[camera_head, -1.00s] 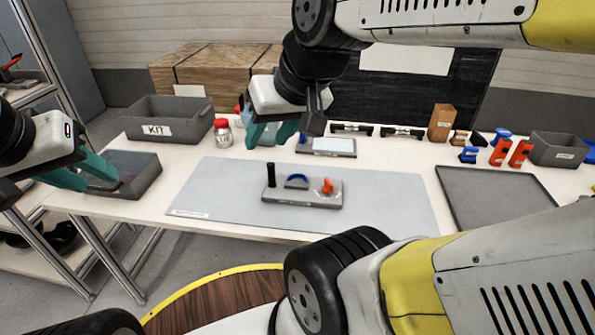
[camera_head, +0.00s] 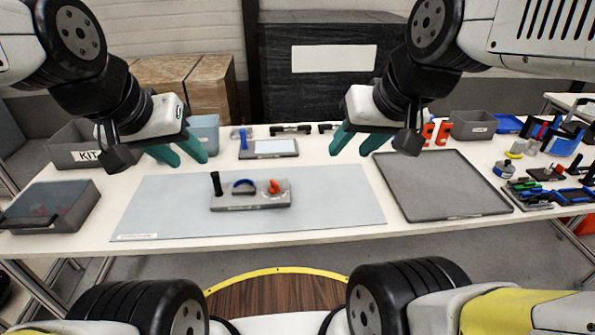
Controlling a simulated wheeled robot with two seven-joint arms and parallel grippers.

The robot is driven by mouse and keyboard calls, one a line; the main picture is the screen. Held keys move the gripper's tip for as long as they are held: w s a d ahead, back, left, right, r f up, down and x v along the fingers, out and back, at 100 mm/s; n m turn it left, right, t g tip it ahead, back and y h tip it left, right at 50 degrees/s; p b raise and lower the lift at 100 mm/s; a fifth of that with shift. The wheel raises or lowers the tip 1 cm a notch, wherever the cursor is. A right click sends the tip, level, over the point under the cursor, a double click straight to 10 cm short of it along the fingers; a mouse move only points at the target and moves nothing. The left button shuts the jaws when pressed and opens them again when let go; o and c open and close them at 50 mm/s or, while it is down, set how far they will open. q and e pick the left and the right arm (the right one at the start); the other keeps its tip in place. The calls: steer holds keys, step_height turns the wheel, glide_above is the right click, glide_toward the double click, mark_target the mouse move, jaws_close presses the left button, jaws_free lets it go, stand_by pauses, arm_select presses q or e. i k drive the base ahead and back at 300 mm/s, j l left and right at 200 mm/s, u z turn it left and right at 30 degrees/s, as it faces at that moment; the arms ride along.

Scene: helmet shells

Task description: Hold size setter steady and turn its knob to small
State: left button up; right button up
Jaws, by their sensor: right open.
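The size setter (camera_head: 250,202) is a grey block on the pale blue-grey mat (camera_head: 330,212). It carries a black upright post (camera_head: 216,184) at its left end, a blue arc (camera_head: 243,183) in the middle and an orange-red knob (camera_head: 274,186) at its right. The knob's exact setting is too small to read. My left gripper (camera_head: 180,156) is open and empty, above the mat's far left side, up and left of the setter. My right gripper (camera_head: 356,146) is open and empty, above the mat's far right side. Neither touches the setter.
A dark tray (camera_head: 440,187) lies right of the mat, and a grey bin (camera_head: 48,207) stands left of it. A KIT bin (camera_head: 77,150), a flat grey stand (camera_head: 268,149) and another bin (camera_head: 472,125) are along the back. The mat around the setter is clear.

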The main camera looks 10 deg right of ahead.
mark_target(274, 188)
steer(key=i+j+z, duration=0.1)
steer(key=j+z, duration=0.3)
steer(key=j, duration=0.3)
steer(key=j+z, duration=0.35)
steer(key=j, duration=0.3)
steer(key=j+z, duration=0.4)
steer(key=j, duration=0.3)
steer(key=k, duration=0.05)
